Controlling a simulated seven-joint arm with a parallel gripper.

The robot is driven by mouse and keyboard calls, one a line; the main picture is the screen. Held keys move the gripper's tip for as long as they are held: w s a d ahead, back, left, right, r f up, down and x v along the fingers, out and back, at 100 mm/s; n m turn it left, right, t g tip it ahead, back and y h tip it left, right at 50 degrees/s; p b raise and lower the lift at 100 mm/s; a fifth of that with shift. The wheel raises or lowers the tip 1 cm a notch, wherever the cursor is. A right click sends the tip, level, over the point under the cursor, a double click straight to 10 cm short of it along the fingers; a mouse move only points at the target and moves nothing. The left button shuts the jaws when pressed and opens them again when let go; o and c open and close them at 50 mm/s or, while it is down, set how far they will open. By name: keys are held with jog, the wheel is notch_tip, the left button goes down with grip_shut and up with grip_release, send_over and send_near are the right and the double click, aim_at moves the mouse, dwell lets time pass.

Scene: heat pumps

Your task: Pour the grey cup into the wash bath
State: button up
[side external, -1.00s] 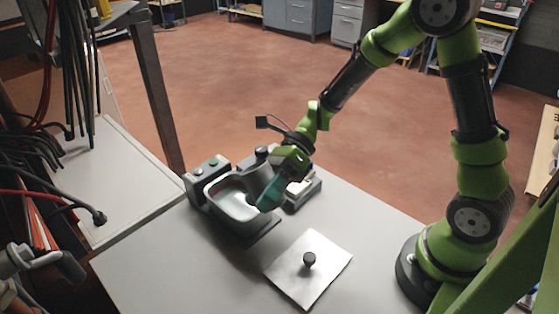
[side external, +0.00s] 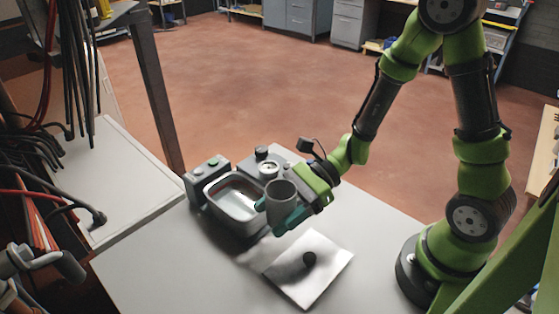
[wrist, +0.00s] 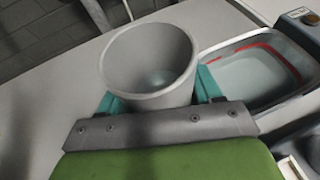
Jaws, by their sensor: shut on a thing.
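The grey cup (side external: 281,204) is upright in my gripper (side external: 284,218), held above the table in front of the wash bath. The wrist view looks down into the cup (wrist: 150,70); its inside shows a pale, slightly shiny bottom, and I cannot tell whether any liquid is left. My gripper's teal fingers (wrist: 155,97) are shut around the cup's sides. The wash bath (side external: 213,190) is a grey rectangular tub with liquid in it, left of the cup. It also shows at the right of the wrist view (wrist: 212,55), with a red line along its inner wall.
A unit with a round dial (side external: 268,168) stands behind the bath. The table's front left is clear.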

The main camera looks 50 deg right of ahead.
aim_at(268, 202)
jog(key=shift+r, duration=2.4)
jog(key=shift+d, duration=0.1)
